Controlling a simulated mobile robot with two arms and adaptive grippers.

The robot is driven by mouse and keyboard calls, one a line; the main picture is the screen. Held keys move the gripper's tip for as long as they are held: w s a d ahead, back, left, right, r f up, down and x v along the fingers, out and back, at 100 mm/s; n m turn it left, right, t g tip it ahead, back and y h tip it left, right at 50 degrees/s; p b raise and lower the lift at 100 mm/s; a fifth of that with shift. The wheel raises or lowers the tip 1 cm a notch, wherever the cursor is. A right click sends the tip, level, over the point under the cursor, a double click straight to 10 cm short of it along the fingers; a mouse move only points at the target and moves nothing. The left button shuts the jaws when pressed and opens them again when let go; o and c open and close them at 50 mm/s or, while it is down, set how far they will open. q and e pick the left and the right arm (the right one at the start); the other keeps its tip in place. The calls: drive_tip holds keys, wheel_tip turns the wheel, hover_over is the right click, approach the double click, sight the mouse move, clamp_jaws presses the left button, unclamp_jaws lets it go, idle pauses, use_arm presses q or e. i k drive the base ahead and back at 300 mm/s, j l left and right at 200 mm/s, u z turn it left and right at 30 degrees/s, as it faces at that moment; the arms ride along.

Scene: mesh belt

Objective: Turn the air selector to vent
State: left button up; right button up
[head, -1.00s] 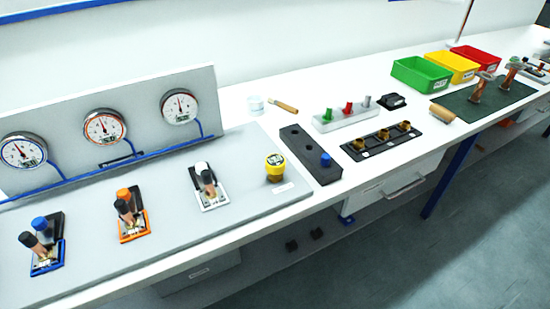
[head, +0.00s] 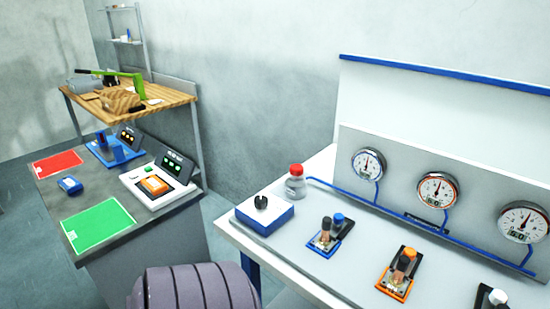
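A white and blue box (head: 268,220) with a black rotary knob (head: 261,203) on top stands at the left end of the white bench in the head view. The knob looks like the air selector, but no vent mark can be read and its setting is not clear. Neither of my grippers is in view, so nothing is touching the knob. A clear bottle with a red cap (head: 296,182) stands just behind the box, where the blue pipe begins.
Valves with blue (head: 330,234) and orange (head: 400,273) bases stand on the panel right of the box. Gauges (head: 437,189) line the upright board behind. A dark table (head: 60,212) with red and green mats stands left, across a gap. A ribbed grey part rises at the bottom.

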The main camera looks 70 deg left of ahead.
sight(260, 202)
drive_tip(key=u, duration=2.2)
